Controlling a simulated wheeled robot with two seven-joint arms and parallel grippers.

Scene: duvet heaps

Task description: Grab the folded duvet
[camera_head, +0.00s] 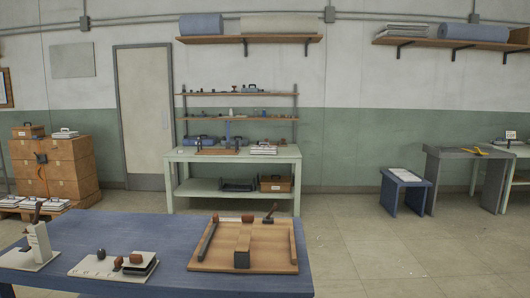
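No thing here can be told for certain as a folded duvet. A flat white stack (405,174) lies on a low blue stool (388,197) at the right; I cannot tell whether it is cloth or paper. Another white stack (407,31) lies on the right wall shelf (455,45), beside a blue roll or bundle (472,32). A blue bundle (201,24) and a long beige bundle (290,24) lie on the left wall shelf (250,40). Neither of my grippers is in view.
A blue table (345,285) fills the near left, with a wooden tray (212,262) and small tools on it. A pale green workbench (180,157) stands at the back wall. Cardboard boxes (70,170) are stacked at the left. The floor (400,245) at the right is clear.

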